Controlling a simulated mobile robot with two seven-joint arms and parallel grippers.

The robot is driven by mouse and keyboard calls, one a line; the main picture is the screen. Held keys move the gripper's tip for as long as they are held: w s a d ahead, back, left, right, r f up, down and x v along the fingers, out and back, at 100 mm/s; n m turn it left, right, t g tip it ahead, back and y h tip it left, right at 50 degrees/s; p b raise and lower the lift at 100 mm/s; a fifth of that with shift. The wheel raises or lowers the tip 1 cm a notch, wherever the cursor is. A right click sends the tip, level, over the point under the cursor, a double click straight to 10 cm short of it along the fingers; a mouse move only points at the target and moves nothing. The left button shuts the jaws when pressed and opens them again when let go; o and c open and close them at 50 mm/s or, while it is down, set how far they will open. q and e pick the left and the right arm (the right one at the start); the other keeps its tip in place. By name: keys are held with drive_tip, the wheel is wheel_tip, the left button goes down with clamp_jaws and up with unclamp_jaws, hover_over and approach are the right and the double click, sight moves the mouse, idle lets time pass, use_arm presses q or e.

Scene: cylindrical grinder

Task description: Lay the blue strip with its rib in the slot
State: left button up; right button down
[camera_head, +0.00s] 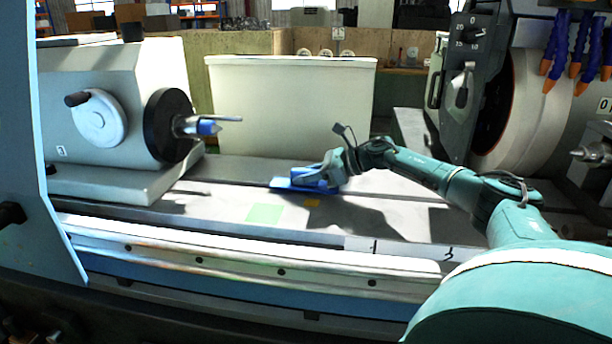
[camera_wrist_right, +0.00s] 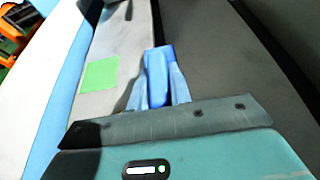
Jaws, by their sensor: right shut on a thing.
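The blue strip (camera_head: 290,184) is at the middle of the machine's grey table, low over or on the surface. My right gripper (camera_head: 325,176) is shut on it. In the right wrist view the strip (camera_wrist_right: 157,68) sticks out between the two fingers of my right gripper (camera_wrist_right: 158,96). Its underside and rib are hidden. A dark slot line (camera_wrist_right: 157,22) runs along the table just ahead of the strip in the wrist view. I cannot tell whether the strip touches the table or the slot. My left gripper is not in view.
A cream cover (camera_head: 290,105) stands behind the table.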

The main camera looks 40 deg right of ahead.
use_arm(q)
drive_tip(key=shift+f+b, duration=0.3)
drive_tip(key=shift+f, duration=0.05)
use_arm(e)
drive_tip(key=shift+f, duration=0.4)
drive_tip(key=c, duration=1.2)
unclamp_jaws()
use_arm(q)
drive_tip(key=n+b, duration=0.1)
drive_tip(key=b, duration=0.2)
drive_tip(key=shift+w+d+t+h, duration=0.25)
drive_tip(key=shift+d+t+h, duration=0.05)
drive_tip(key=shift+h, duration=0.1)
use_arm(e)
drive_tip(key=v, duration=1.3)
drive_tip(key=shift+s, duration=0.1)
